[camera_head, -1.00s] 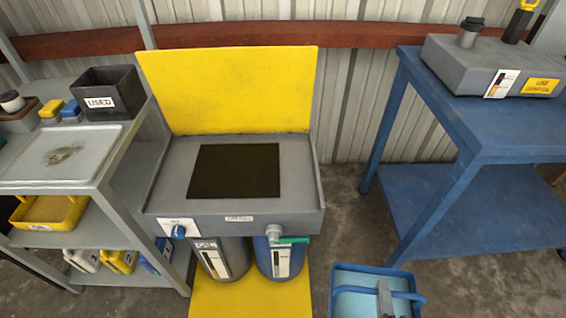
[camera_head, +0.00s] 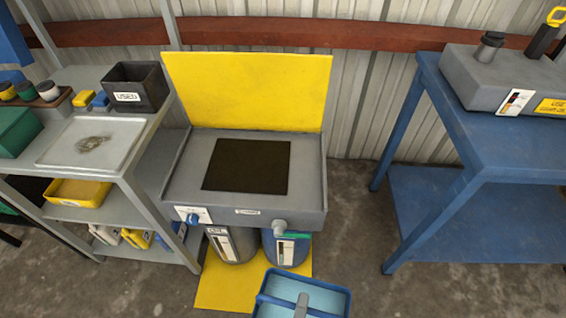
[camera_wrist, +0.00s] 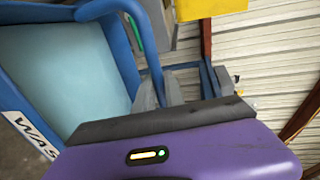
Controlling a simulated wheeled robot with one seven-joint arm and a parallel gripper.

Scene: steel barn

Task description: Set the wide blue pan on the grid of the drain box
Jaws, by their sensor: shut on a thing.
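The wide blue pan (camera_head: 266,300) shows at the bottom of the head view, with light blue liquid or a pale blue floor inside. In the wrist view the blue pan (camera_wrist: 105,50) fills the left side, tilted in the picture, with a partly cut-off label starting "WAS". My gripper (camera_wrist: 168,90) is shut on the pan's blue handle bar. The grey drain box (camera_head: 180,190) stands ahead of the pan, with a dark square grid (camera_head: 247,166) in its top. The grid is bare. The pan is in front of the box, apart from the grid.
A yellow splash board (camera_head: 247,90) rises behind the box. A grey shelf bench with a tray (camera_head: 60,150) and a black "USED" bin (camera_head: 137,87) stands left. A blue table (camera_head: 470,120) stands right. Two drums (camera_head: 287,247) sit under the box on a yellow mat (camera_head: 225,290).

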